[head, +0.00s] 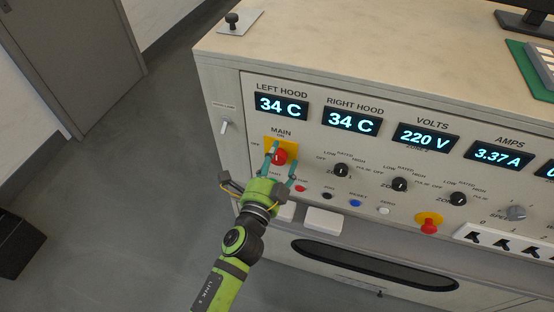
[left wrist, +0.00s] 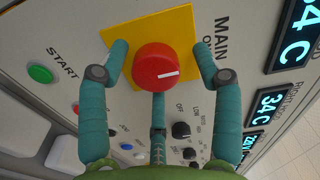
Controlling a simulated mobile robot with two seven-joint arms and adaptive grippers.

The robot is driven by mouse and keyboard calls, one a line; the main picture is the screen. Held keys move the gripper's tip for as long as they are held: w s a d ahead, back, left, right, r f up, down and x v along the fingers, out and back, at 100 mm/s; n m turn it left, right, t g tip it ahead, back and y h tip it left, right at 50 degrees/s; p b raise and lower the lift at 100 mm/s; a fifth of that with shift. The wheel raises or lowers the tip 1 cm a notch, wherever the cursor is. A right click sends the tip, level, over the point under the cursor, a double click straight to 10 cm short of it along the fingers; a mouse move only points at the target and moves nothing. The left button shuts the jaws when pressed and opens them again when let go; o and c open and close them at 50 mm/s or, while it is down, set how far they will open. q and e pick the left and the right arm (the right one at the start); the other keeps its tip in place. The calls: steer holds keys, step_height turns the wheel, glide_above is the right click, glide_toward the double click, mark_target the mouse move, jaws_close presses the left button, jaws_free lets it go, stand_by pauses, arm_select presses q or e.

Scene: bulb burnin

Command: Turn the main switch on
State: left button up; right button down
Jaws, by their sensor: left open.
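The main switch (head: 280,157) is a round red knob on a yellow square plate, under the label MAIN, at the left of the panel. It fills the upper middle of the left wrist view (left wrist: 155,66), with a white pointer line on its face. My left gripper (head: 279,160) is open in front of the switch. In the left wrist view its teal fingers (left wrist: 160,62) stand on either side of the knob, with a third finger below. I cannot tell whether they touch it. In the head view the fingers partly hide the knob. My right gripper is not in view.
The panel also carries a green start button (left wrist: 40,73), several black zone knobs (head: 341,170), lit displays (head: 352,121) and a red knob on a yellow plate (head: 429,227) at the lower right. The bench top (head: 370,40) is mostly clear. Open floor lies left.

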arm_select(q)
steer(key=shift+a+f, duration=0.1)
steer(key=shift+s, duration=0.3)
steer(key=v, duration=1.1)
steer(key=shift+s, duration=0.2)
steer(key=s+a+f+n+g+y, duration=0.1)
steer(key=s+a+f+n+g, duration=0.15)
steer(key=f, duration=0.75)
steer(key=s+a+f+n+g+y, duration=0.1)
steer(key=s+f+n+g, duration=0.2)
steer(key=f, duration=0.7)
steer(key=s+a+f+n+g+y, duration=0.1)
steer(key=s+a+f+n+g, duration=0.1)
steer(key=f, duration=0.8)
steer(key=s+a+f+n+g+y, duration=0.1)
steer(key=s+a+f+n+g, duration=0.3)
steer(key=s+f, duration=0.5)
steer(key=s+a+f+n+g+y, duration=0.1)
steer(key=s+a+f+n+g, duration=0.3)
steer(key=s+a+f, duration=0.4)
steer(key=s+a+n, duration=0.1)
steer(key=s, duration=0.6)
steer(key=shift+a+f+g+y, duration=0.25)
steer(key=shift+f+g+y, duration=0.05)
steer(key=shift+f+g, duration=0.05)
